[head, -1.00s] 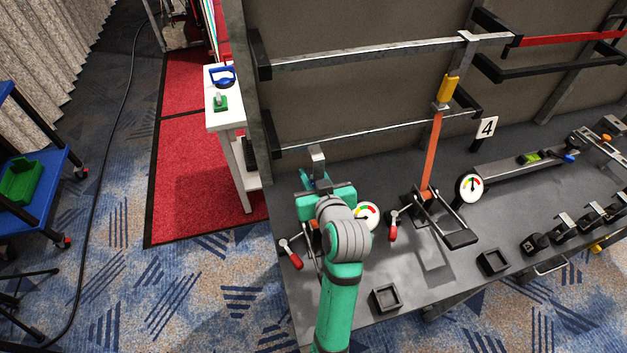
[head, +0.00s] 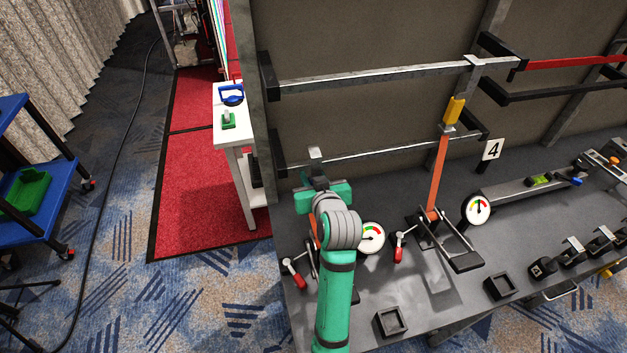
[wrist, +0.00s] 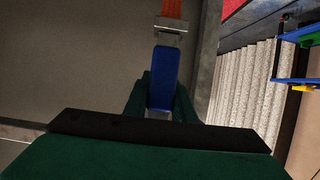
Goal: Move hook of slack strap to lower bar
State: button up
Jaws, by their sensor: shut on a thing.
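My gripper (head: 322,190) is by the left end of the lower bar (head: 385,152), with my arm hiding most of what is under it. In the wrist view my gripper (wrist: 160,100) is shut on the blue grip of a hook (wrist: 163,72). An orange strap (wrist: 174,9) runs from the metal buckle beyond that grip. In the head view the hook's metal tip (head: 315,152) shows a little above the lower bar's line; I cannot tell whether it touches. The upper bar (head: 390,75) runs above. Most of the held strap is hidden.
A second orange strap (head: 438,170) with a yellow-gripped hook (head: 454,110) runs up toward the upper bar. Dial gauges (head: 370,237) (head: 477,209), red-handled levers (head: 398,250) and a square tray (head: 391,322) are on the grey bench. A white side table (head: 228,130) stands left.

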jog(key=shift+w+a+f, duration=0.1)
jog(key=shift+w+f, duration=0.05)
jog(key=shift+f, duration=1.1)
jog(key=o, duration=1.1)
jog(key=shift+c, duration=0.2)
jog(key=shift+f, duration=0.1)
jog(key=v, duration=1)
jog(key=shift+s, duration=0.35)
